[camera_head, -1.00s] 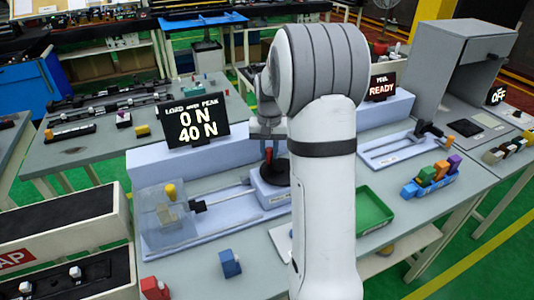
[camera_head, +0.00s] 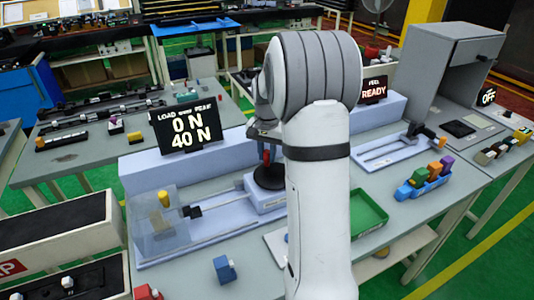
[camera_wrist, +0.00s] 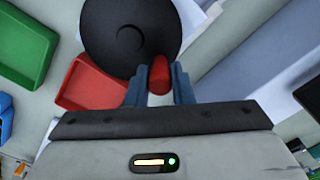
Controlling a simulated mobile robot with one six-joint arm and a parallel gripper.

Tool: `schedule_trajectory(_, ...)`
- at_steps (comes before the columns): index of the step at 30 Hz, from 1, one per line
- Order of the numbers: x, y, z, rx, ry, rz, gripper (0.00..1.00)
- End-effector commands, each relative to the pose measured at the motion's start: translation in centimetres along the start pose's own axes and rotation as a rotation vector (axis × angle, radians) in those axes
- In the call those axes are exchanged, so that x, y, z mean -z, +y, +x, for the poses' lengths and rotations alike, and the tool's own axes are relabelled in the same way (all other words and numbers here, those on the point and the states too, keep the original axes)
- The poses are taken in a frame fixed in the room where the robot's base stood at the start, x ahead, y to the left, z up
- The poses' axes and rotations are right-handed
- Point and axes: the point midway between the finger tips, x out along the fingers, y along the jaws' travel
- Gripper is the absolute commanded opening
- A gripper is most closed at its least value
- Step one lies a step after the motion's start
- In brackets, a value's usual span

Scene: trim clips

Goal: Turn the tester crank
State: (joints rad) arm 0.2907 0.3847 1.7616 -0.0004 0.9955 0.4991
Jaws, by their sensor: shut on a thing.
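The tester is a pale blue bench unit (camera_head: 215,225) with a display (camera_head: 186,126) reading "LOAD over PEAK 0 N 40 N". Its crank is a black disc (camera_wrist: 110,38) with a red handle (camera_wrist: 160,75), which also shows in the head view (camera_head: 266,158). My gripper (camera_wrist: 159,88) is shut on the red handle, one finger on each side of it, near the disc's edge. In the head view my arm covers part of the crank's right side. A yellow piece (camera_head: 164,199) stands inside the clear guard (camera_head: 150,222) at the tester's left end.
A green tray (camera_head: 368,212) and a blue rack with coloured blocks (camera_head: 425,185) lie to the right. A red tray (camera_wrist: 88,85) is beside the disc in the wrist view. A blue block (camera_head: 224,269) is on the front bench. A "READY" display (camera_head: 375,90) stands behind.

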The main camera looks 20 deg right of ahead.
Motion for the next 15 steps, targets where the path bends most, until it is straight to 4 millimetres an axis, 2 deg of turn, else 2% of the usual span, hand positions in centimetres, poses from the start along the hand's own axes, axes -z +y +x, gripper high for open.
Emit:
schedule_trajectory(4, 0.07, -0.06, -0.13, 0.002, 0.003, -0.001, 0.00)
schedule_trajectory(5, 0.07, -0.06, -0.13, 0.002, 0.003, -0.001, 0.23)
schedule_trajectory(12, 0.08, 0.04, -0.07, 0.001, 0.001, 0.000, 0.42)
schedule_trajectory(15, 0.07, 0.05, -0.05, 0.001, 0.001, 0.000, 0.43)
